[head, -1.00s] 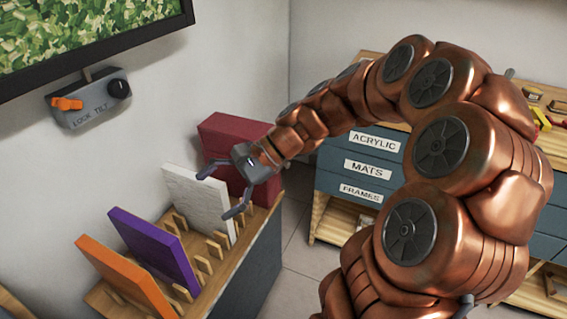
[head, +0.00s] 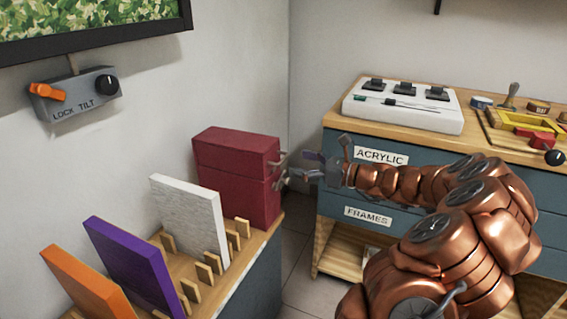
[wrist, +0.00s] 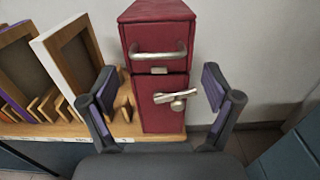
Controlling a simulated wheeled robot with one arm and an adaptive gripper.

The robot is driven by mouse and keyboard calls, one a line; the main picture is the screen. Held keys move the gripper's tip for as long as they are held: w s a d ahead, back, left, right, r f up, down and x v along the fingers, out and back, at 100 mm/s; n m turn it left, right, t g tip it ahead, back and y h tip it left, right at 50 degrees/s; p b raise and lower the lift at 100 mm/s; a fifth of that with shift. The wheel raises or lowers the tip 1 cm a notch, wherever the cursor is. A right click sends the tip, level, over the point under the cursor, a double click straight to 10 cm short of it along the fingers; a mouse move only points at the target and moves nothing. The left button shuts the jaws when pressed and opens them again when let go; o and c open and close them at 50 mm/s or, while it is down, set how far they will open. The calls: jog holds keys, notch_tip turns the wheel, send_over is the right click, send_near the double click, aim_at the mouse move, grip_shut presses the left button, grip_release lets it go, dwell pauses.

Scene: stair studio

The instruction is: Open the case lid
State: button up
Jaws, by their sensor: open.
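The dark red case (head: 235,175) stands upright at the far end of the wooden rack top, with a seam across its front between upper and lower parts. In the wrist view the case (wrist: 157,105) shows a metal bar handle (wrist: 158,55) on its upper part, a small plate at the seam, and a metal lever latch (wrist: 175,98) below it. My gripper (head: 298,170) is open and points at the case front from the right. In the wrist view its two fingers (wrist: 160,108) spread to either side of the case, with nothing between the pads.
White (head: 190,215), purple (head: 135,262) and orange (head: 85,285) panels stand in rack slots left of the case. A wall box with an orange lever (head: 75,95) hangs above. A drawer cabinet (head: 440,180) carrying a white control panel (head: 402,106) stands behind my arm.

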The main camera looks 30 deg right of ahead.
aim_at(284, 157)
jog(key=shift+b+x, duration=0.4)
jog(key=shift+x, duration=2.15)
